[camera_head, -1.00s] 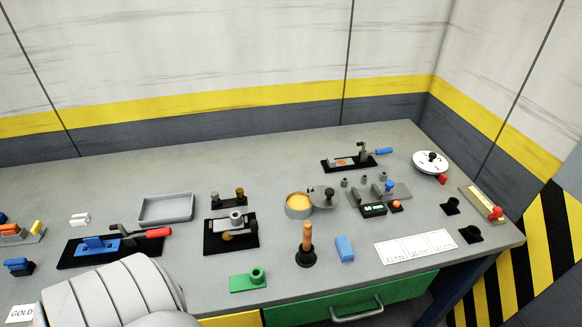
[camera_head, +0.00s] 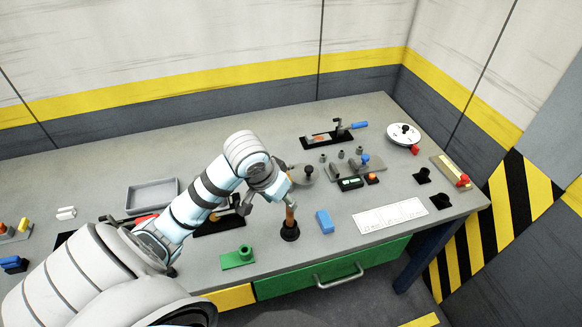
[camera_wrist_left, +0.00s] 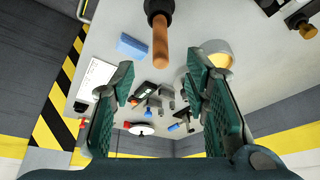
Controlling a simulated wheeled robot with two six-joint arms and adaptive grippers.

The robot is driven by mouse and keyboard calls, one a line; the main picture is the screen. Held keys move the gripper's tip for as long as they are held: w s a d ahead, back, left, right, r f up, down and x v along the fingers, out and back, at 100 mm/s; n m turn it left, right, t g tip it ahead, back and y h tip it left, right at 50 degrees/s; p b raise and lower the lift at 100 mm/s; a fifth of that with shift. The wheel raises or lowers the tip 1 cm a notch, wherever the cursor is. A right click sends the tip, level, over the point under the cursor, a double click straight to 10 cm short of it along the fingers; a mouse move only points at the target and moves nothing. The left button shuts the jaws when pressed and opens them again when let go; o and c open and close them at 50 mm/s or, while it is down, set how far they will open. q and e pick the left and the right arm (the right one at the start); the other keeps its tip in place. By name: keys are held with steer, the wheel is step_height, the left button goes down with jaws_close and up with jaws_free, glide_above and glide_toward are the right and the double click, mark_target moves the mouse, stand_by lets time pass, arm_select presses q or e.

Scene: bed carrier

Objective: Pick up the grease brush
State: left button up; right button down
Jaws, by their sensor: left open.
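The grease brush (camera_head: 290,228), with a wooden handle and a dark round base, stands upright on the grey bench. My left gripper (camera_head: 285,198) is beside the top of its handle in the head view, with the handle partly hidden behind it. In the left wrist view the brush handle (camera_wrist_left: 160,45) points toward the gap between the two spread fingers of my left gripper (camera_wrist_left: 160,82), with nothing held. Whether the handle tip lies between the fingertips I cannot tell. My right gripper is not in view.
A blue block (camera_head: 324,221) stands just right of the brush, and a green holder (camera_head: 238,257) to its left. A tin with yellowish contents (camera_wrist_left: 217,53) shows in the left wrist view. A white card (camera_head: 390,215) lies at the right. Grey tray (camera_head: 152,195) at the back left.

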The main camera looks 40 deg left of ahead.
mark_target(290, 218)
arm_select(q)
steer(key=x, duration=1.3)
steer(key=shift+w+f, duration=0.1)
steer(key=shift+f, duration=0.1)
jaws_close()
